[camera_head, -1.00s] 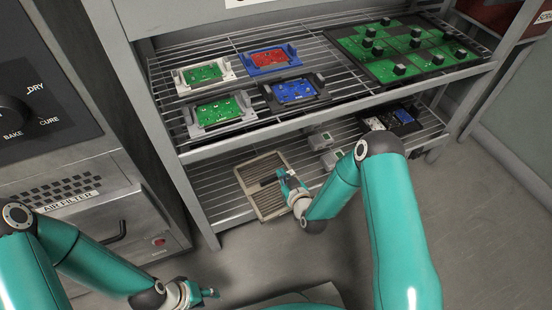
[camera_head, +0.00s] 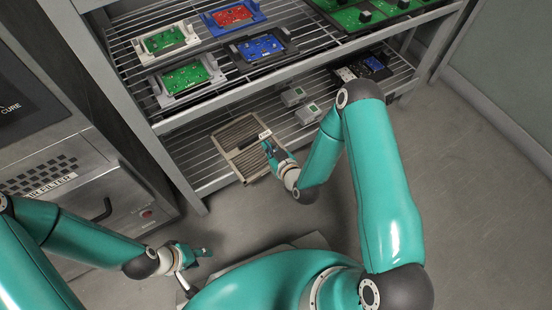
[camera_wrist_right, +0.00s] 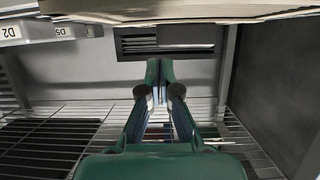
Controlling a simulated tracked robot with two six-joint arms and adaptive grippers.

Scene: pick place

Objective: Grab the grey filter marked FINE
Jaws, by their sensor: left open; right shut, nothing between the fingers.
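A beige-grey slatted filter (camera_head: 238,128) lies on the wire lower shelf of the rack in the head view. A dark bar lies across its middle, and a small white label shows beside my right gripper; I cannot read any marking. My right gripper (camera_head: 268,146) is over the filter's right part, shut and empty; I cannot tell if it touches. My left gripper (camera_head: 203,252) is open and empty, low in front of the rack.
Two small grey boxes (camera_head: 293,96) stand right of the filter, and darker items (camera_head: 373,65) lie farther right. The upper shelf (camera_head: 210,84) overhead carries green, red and blue boards. An oven-like cabinet (camera_head: 88,170) stands at left. The floor (camera_head: 470,200) at right is clear.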

